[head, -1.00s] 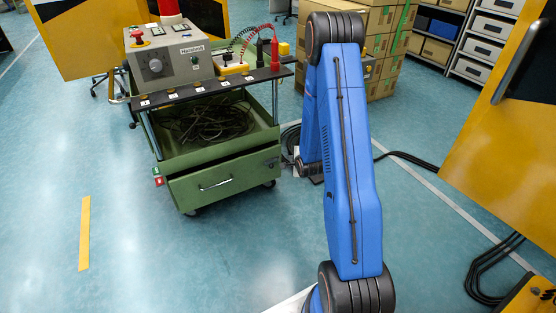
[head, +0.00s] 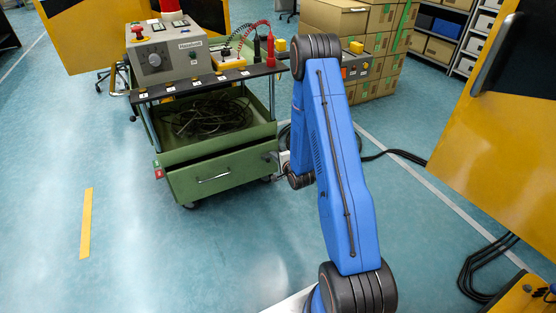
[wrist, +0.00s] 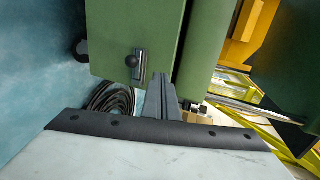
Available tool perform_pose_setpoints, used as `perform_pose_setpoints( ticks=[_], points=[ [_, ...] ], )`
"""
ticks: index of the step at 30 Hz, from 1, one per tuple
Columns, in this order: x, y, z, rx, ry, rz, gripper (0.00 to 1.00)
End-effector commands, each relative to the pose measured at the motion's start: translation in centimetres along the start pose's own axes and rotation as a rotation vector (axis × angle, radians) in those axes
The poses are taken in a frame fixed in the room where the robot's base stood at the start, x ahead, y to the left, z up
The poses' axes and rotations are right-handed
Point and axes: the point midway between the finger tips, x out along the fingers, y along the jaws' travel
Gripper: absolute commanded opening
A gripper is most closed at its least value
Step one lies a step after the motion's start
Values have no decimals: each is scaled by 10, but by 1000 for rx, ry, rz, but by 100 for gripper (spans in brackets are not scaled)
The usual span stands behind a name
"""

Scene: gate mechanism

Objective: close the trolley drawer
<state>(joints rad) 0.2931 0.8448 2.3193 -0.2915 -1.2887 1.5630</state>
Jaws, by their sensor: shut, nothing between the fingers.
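The green trolley (head: 148,125) stands left of my blue arm in the head view. Its drawer (head: 240,182), with a pale bar handle (head: 213,179), is low at the front and appears pulled out partway. In the wrist view a green panel (wrist: 110,35) with a dark knob and metal plate (wrist: 138,65) fills the upper left. A second green part (wrist: 207,45) stands right of it, across a narrow dark gap. My gripper (wrist: 160,82) is shut and empty, its tips close to this gap; contact cannot be told. In the head view its fingers are not clearly visible.
A control box (head: 165,55) and test leads sit on the trolley top. Coiled cables lie in its open tray (head: 262,130). Cartons (head: 375,75) stand behind my arm. A yellow panel (head: 500,150) and floor cables (head: 480,265) are at right.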

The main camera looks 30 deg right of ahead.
Motion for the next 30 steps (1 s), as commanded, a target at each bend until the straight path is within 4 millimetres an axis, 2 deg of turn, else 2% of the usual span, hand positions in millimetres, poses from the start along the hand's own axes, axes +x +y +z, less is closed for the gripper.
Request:
perform_pose_setpoints(
  ticks=[6,12,30],
  points=[
    [38,-2,1,0,-1,0,0],
    [60,-9,0,0,0,0,0],
    [75,-14,0,1,0,0,0]
  ],
)
